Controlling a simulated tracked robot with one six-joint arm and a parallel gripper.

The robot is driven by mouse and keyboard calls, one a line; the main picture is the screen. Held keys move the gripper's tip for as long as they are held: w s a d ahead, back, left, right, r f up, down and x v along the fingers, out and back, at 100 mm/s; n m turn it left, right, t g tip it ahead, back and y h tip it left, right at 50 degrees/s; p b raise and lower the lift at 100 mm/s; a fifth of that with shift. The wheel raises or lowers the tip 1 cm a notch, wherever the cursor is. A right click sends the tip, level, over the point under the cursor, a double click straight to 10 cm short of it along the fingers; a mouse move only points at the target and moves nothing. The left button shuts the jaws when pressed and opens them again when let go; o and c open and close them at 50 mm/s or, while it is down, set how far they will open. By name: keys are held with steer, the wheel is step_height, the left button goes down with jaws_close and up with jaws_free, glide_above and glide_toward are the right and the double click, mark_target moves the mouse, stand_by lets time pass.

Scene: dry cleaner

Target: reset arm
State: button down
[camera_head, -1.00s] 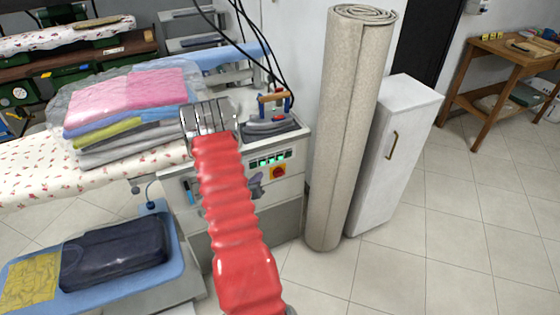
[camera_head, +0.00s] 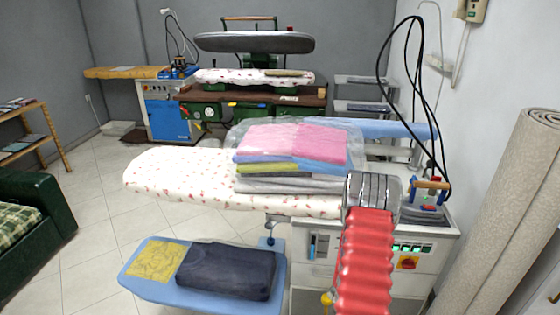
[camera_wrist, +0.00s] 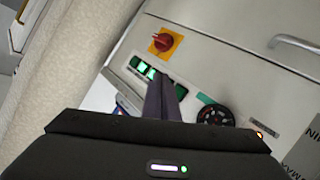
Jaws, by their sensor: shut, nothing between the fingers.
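My gripper (camera_wrist: 165,100) shows in the wrist view, its two dark fingers together and nothing between them. Beyond the fingers is the pale control panel of the ironing table, with green lit switches (camera_wrist: 143,67) and a red knob on a yellow plate (camera_wrist: 162,42). In the head view my red-sleeved arm stands in front of the ironing table's cabinet (camera_head: 320,268), and the gripper is hidden behind it. I cannot tell how far the fingers are from the panel.
The flowered ironing board (camera_head: 185,178) bears a bagged stack of folded clothes (camera_head: 292,145). Below, a blue shelf (camera_head: 140,285) holds dark folded cloth (camera_head: 227,270) and a yellow cloth (camera_head: 155,260). A rolled carpet (camera_head: 500,215) stands at right.

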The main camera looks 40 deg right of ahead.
steer(key=shift+f, duration=0.1)
steer(key=w+a+f+y, duration=0.1)
steer(key=a+f+y, duration=0.55)
steer(key=f, duration=0.25)
steer(key=w+a+r+n+t+y, duration=0.1)
steer(key=w+a+r+y, duration=0.15)
steer(key=a+r, duration=0.4)
steer(key=w+a+r+n+y, duration=0.1)
steer(key=w+a+r+y, duration=0.2)
steer(key=a, duration=0.6)
steer(key=w+a+r+n+t+y, duration=0.1)
steer(key=w+a+r, duration=0.3)
steer(key=a, duration=0.3)
steer(key=s+a+r+n+t, duration=0.1)
steer(key=s+a+r+n, duration=0.2)
steer(key=a+r, duration=0.6)
steer(key=s+a+r+n+t+y, duration=0.1)
steer(key=s+a+r+n, duration=0.2)
steer(key=a+r, duration=0.6)
steer(key=s+a+r+n+t, duration=0.1)
steer(key=s+a+r+n, duration=0.2)
steer(key=a+r, duration=0.6)
step_height(320, 180, up, 4)
steer(key=shift+s+a+f+y, duration=0.15)
steer(key=shift+a+f+y, duration=0.05)
steer(key=shift+a+y, duration=0.15)
